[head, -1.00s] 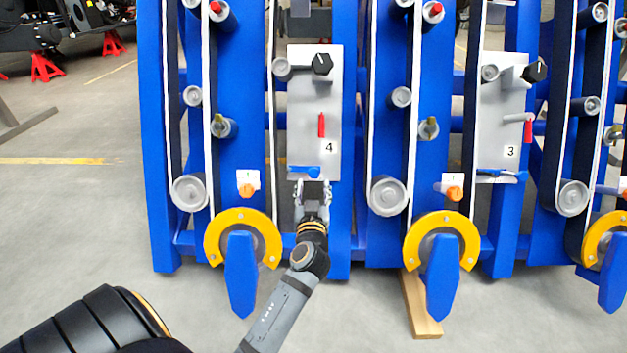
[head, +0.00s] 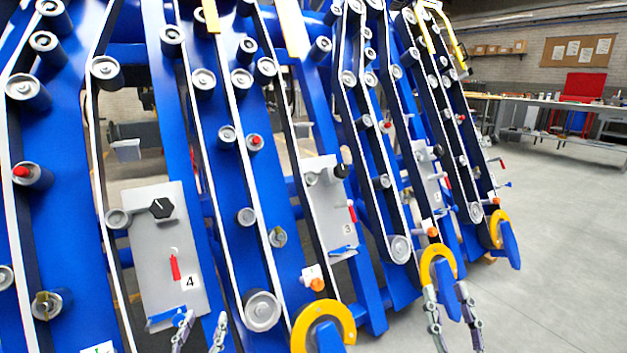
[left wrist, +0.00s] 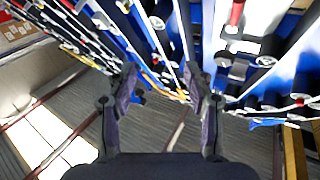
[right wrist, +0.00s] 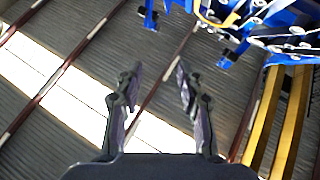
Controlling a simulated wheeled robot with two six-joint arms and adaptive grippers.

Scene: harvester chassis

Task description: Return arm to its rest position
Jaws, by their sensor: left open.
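My left gripper (head: 203,320) is at the bottom edge of the head view, near the lower right corner of the grey panel 4 (head: 150,262). Its fingers are spread, and the left wrist view shows nothing between the fingertips (left wrist: 164,80). My right gripper (head: 447,290) is at the lower right of the head view, in front of a yellow ring (head: 427,262). Its fingers are apart and empty, as the right wrist view shows (right wrist: 158,75). A blue lever (head: 166,318) is at the foot of panel 4. Both forearms are out of the head view.
Blue harvester row units with belts and rollers fill the left and middle. Panel 3 (head: 330,215) stands further along. The concrete floor (head: 570,240) at right is clear, with a workbench (head: 560,108) behind.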

